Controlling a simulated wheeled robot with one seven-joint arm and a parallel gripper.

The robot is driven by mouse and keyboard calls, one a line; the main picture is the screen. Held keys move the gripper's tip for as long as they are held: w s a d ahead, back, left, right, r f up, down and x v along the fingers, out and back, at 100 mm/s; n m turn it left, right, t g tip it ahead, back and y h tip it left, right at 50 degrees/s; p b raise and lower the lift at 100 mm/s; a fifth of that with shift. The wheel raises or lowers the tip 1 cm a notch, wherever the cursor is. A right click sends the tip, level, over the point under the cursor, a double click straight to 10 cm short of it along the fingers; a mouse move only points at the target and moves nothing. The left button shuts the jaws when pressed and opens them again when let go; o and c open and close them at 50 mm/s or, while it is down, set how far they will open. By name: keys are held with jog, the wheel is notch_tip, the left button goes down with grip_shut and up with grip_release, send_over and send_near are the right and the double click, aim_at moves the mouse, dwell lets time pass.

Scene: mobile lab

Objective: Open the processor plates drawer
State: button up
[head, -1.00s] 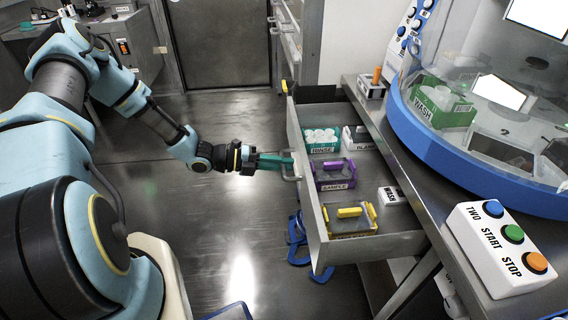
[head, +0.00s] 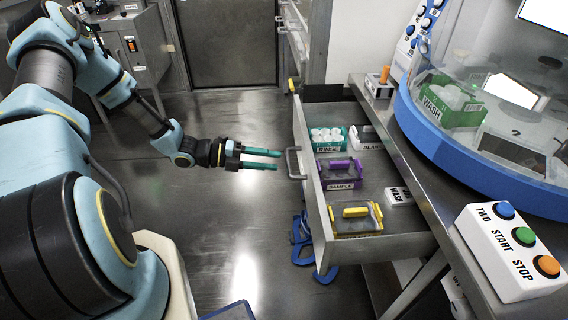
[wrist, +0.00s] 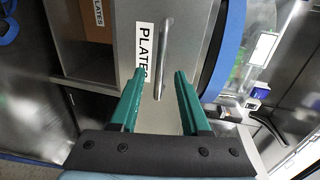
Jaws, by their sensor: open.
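The drawer (head: 312,190) stands pulled out from under the metal bench in the head view. Inside it are a green rinse rack (head: 327,140), a purple sample rack (head: 338,173), a yellow-handled box (head: 355,217) and white labelled blocks. Its bar handle (head: 292,163) is on the front face. My gripper (head: 280,160) is open and empty, just left of the handle and apart from it. In the wrist view the handle (wrist: 164,58) lies beyond and between my open fingers (wrist: 160,95), beside a label reading PLATES (wrist: 143,55).
A blue-rimmed machine (head: 470,165) and a white button box (head: 508,250) stand on the bench (head: 425,185) at the right. Blue objects (head: 302,243) lie on the floor beneath the drawer. Floor left of the drawer is clear.

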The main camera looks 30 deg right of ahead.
jog(key=shift+v, duration=2.6)
jog(key=s+a+r+m+t+y+p, duration=0.2)
jog(key=a+r+m+y, duration=0.5)
jog(key=a+r+m, duration=0.4)
jog(key=s+a+r+m+t+y+p, duration=0.2)
jog(key=a+r+m+t+y, duration=0.3)
jog(key=a+r+m, duration=0.6)
jog(key=s+a+m+y, duration=0.1)
jog(key=a+m+y, duration=0.1)
jog(key=m, duration=0.9)
jog(key=shift+s+a, duration=0.25)
jog(key=shift+a, duration=0.3)
